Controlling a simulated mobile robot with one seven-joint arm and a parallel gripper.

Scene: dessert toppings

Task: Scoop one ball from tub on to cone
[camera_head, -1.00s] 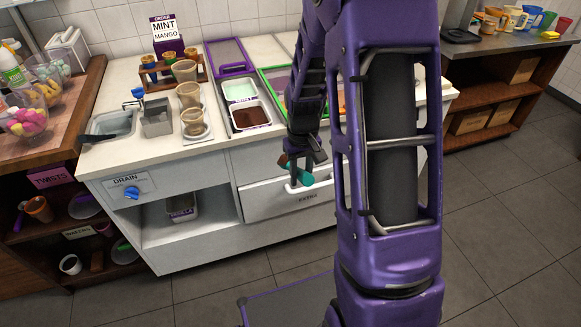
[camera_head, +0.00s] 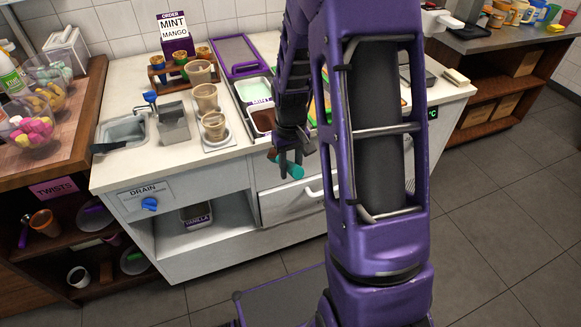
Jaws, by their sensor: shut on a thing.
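My gripper (camera_head: 285,163) is in front of the counter's front edge, above the white drawer. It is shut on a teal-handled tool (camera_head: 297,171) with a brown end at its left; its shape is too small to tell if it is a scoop. Behind the gripper, a pale mint tub (camera_head: 253,89) and a dark brown tub (camera_head: 263,121) sit in the counter; my arm hides other tubs to their right. No ball is visible on the tool.
An order sign reading MINT, MANGO (camera_head: 172,30) stands behind the rack. Tan cups (camera_head: 205,98) stand left of the tubs, beside a metal container (camera_head: 172,123) and a sink (camera_head: 122,131). A white drawer (camera_head: 290,203) is below my gripper. Floor is clear at right.

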